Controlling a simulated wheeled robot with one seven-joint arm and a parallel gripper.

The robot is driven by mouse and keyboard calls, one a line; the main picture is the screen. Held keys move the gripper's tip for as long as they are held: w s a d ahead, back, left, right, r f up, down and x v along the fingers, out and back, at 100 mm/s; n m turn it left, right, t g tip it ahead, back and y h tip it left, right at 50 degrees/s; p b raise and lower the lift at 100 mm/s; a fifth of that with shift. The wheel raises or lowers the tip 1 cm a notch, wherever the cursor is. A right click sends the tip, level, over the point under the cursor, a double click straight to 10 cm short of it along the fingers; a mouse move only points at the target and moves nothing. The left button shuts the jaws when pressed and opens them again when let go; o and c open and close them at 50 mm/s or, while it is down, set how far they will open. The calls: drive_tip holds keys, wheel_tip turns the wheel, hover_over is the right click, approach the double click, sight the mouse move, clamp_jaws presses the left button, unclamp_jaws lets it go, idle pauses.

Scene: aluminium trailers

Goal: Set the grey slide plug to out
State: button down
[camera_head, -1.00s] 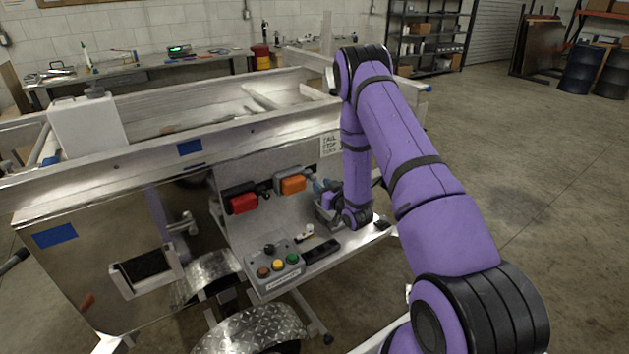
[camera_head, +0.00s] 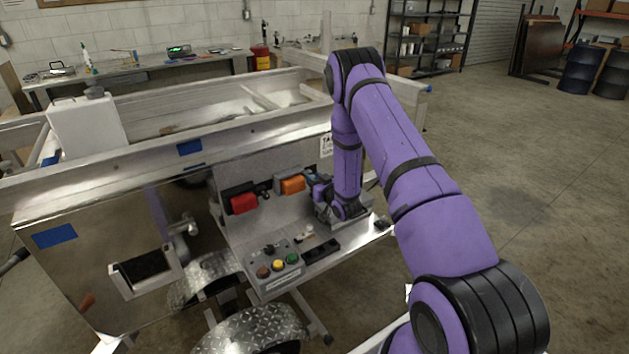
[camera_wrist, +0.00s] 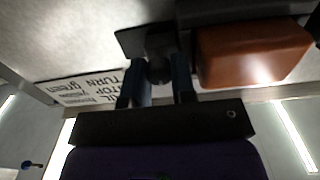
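My gripper (camera_wrist: 158,82) shows in the wrist view with its two blue fingers apart, one on each side of a dark grey round plug (camera_wrist: 159,68). The plug sits on a dark plate beside an orange block (camera_wrist: 250,52). A narrow gap seems to show between the fingers and the plug; I cannot make out firm contact. In the head view my gripper (camera_head: 312,183) is at the right end of the orange block (camera_head: 291,186) on the trailer's panel. There the plug is hidden behind my gripper.
A red block (camera_head: 243,203) with a dark fitting is left of the orange one. Below are a button box (camera_head: 277,264) with coloured buttons and a black strip (camera_head: 321,251) on the ledge. A printed sign (camera_wrist: 90,88) is near my gripper. Open floor lies right.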

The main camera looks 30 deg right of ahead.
drive_tip(key=d, duration=0.3)
drive_tip(key=shift+d, duration=0.25)
drive_tip(key=c, duration=1.2)
unclamp_jaws()
drive_tip(key=s, duration=1)
drive_tip(key=shift+s+d, duration=0.2)
drive_tip(key=shift+s, duration=0.15)
